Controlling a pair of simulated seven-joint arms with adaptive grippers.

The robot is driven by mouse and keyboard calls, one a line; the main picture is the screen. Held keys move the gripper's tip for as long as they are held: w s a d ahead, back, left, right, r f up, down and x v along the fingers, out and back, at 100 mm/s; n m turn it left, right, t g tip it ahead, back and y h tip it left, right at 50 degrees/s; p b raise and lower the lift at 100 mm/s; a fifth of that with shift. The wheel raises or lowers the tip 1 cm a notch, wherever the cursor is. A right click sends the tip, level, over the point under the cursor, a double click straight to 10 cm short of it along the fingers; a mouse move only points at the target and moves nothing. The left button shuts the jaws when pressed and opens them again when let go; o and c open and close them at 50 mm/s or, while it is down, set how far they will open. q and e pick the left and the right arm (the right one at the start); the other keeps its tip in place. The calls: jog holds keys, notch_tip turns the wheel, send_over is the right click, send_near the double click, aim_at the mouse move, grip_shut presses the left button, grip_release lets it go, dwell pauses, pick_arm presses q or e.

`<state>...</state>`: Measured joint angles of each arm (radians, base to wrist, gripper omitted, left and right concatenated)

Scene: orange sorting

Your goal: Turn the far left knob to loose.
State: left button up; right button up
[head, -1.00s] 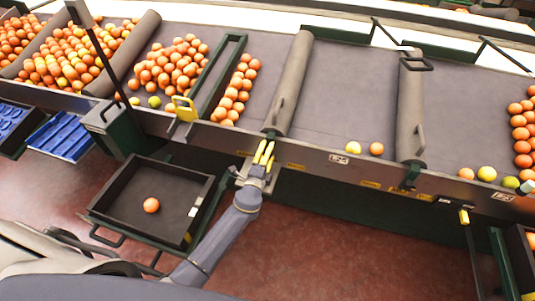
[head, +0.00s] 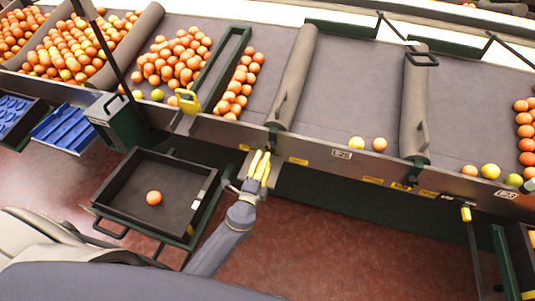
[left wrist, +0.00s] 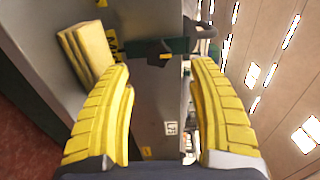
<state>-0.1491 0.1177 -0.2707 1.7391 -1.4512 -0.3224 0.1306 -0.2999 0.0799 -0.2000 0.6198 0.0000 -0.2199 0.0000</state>
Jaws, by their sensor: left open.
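The conveyor's metal front rail (head: 330,155) carries small dark knob-like fittings below the roller ends. One dark fitting (head: 272,132) sits under the middle roller, and another (head: 415,172) is farther right. A yellow handle (head: 187,101) stands farther left on the rail. My left gripper (head: 260,160) is open and empty, with its yellow fingers just below and left of the middle fitting, apart from it. In the left wrist view, the open fingers (left wrist: 160,115) frame the rail, and a dark knob (left wrist: 158,53) lies beyond them. Any loose marking is unreadable. My right gripper is not in view.
A black tray (head: 108,190) holding one orange stands left of my left arm. Blue crates (head: 62,132) are at the far left. Oranges (head: 178,58) lie piled on the belt's left part. The red floor (head: 330,240) right of my arm is clear.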

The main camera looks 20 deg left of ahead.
pick_arm(q)
jog(key=shift+s, duration=2)
jog(key=s+a+f+n+g, duration=0.1)
jog(key=s+f+n+g, duration=0.3)
jog(key=f, duration=0.7)
jog(key=s+a+f+g, duration=0.1)
jog(key=s+f+g, duration=0.1)
jog(key=s+f, duration=0.65)
jog(key=s+a+f+n+g, duration=0.2)
jog(key=f, duration=1.2)
jog(key=s+a+f+n+g, duration=0.1)
jog(key=s+f+n+g, duration=0.1)
jog(key=s+f, duration=0.4)
jog(key=s+a+f+n+g, duration=0.1)
jog(key=s+f+n+g, duration=0.2)
jog(key=s, duration=1.3)
jog(key=s+a+f+n+g, duration=0.1)
jog(key=s+f+n+g, duration=0.2)
jog(key=s+f, duration=0.6)
jog(key=s, duration=0.2)
jog(key=shift+s+f+g, duration=0.25)
jog(key=shift+s+g, duration=0.05)
jog(key=shift+s, duration=0.1)
